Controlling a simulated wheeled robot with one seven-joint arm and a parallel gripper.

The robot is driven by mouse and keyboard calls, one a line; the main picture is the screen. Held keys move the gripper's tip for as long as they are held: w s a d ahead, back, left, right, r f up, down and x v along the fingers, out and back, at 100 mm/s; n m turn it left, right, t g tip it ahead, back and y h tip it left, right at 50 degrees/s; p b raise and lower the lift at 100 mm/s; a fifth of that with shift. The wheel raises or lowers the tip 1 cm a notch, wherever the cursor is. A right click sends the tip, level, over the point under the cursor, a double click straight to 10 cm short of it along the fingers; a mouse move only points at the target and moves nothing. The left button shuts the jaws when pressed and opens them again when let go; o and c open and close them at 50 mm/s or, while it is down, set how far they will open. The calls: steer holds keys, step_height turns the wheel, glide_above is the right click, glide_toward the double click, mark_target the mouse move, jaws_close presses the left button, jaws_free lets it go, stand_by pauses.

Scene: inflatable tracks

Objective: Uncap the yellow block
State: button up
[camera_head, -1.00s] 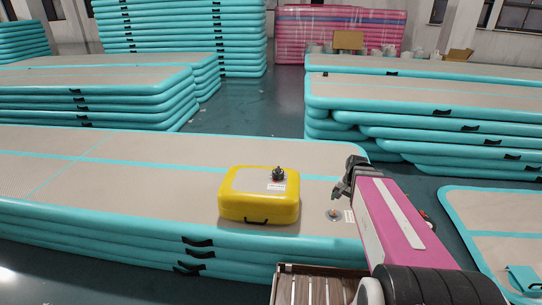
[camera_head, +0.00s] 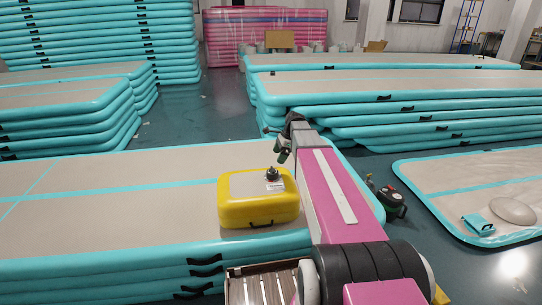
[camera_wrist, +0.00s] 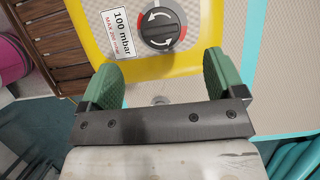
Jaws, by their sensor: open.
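The yellow block (camera_head: 260,210) is a rounded yellow case with a grey top, lying on the stacked inflatable track (camera_head: 120,200). A dark round cap (camera_head: 272,173) stands on its top beside a white label. In the wrist view the cap (camera_wrist: 162,29) shows as a grey knob with white arrows on a red-edged disc, next to a "100 mbar" label (camera_wrist: 122,32). My gripper (camera_head: 283,150) is over the track, close to the block on its far right side. In the wrist view its green fingers (camera_wrist: 165,85) are apart and empty, with the cap beyond their tips.
A slatted wooden surface (camera_head: 262,288) is at the front, below the track's edge. A dark green device (camera_head: 390,200) stands on the floor at right, near a low mat (camera_head: 480,180). More stacked tracks (camera_head: 390,90) fill the back. Floor aisles run between them.

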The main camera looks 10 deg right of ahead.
mark_target(273, 168)
steer(key=x, duration=1)
steer(key=shift+f, duration=0.3)
steer(key=c, duration=0.9)
steer(key=shift+c, duration=0.2)
steer(key=n+g, duration=0.1)
steer(key=n, duration=0.1)
steer(key=shift+n, duration=0.4)
steer(key=shift+s+n+g, duration=0.2)
steer(key=shift+n+g, duration=0.3)
steer(key=shift+n, duration=0.7)
steer(key=shift+h, duration=0.3)
